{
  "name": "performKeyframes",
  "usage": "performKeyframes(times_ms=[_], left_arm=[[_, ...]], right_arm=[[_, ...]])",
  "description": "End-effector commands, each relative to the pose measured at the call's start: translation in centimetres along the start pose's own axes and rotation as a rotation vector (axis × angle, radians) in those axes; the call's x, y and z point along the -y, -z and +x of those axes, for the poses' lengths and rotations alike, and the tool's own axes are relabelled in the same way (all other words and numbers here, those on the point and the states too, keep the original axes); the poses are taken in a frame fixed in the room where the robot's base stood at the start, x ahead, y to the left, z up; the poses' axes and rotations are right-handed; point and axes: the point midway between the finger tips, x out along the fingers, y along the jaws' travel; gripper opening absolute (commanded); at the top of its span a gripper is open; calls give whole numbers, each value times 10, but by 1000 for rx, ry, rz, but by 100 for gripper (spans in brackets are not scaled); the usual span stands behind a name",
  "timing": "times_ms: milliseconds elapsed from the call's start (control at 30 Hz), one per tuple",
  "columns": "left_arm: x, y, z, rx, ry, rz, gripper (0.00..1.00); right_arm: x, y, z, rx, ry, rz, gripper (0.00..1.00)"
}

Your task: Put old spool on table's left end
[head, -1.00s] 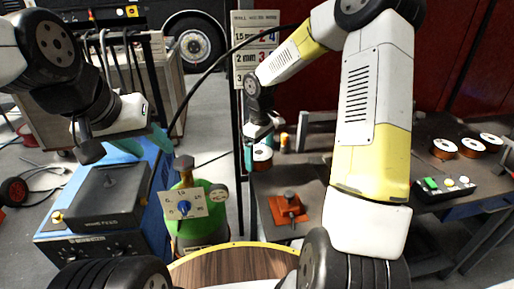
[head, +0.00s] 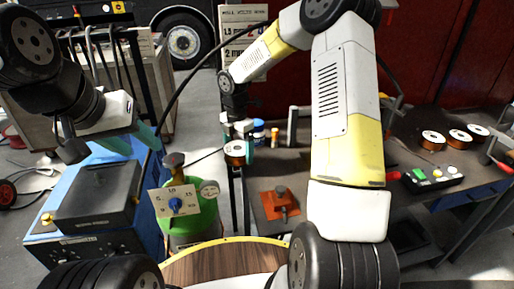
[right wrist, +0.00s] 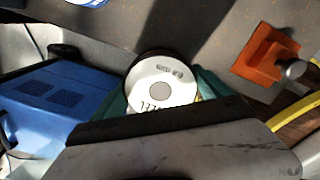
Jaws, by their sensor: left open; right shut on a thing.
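The old spool (head: 235,153) is a small reel with copper-coloured wire and a pale flange. My right gripper (head: 238,142) is shut on it and holds it near the left end of the table (head: 262,160). In the right wrist view the spool (right wrist: 160,88) shows its white printed face between the teal fingers (right wrist: 160,103). I cannot tell whether it touches the tabletop. My left gripper (head: 140,143) is open and empty, above the blue machine at the left.
An orange block with a grey knob (head: 280,203) sits on the table right of the spool. Blue-and-white cans (head: 258,130) stand behind. A green cylinder (head: 187,215) and blue machine (head: 85,205) stand left. Several copper spools (head: 457,138) and a button box (head: 432,178) lie at right.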

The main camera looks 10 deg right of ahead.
Motion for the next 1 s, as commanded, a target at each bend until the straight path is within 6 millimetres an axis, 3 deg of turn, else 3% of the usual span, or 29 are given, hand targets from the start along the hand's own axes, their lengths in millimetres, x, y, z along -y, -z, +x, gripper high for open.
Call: performKeyframes(times_ms=[100,333,633,800,1000], left_arm=[[0,0,0,0,0,0,47],[0,0,0,0,0,0,47],[0,0,0,0,0,0,47],[0,0,0,0,0,0,47],[0,0,0,0,0,0,47]], right_arm=[[22,-24,2,1,-1,6,14],[51,-52,6,1,-2,3,14],[67,-68,8,1,-2,3,14],[66,-66,37,-2,0,-1,14],[66,-67,43,1,-3,1,14]])
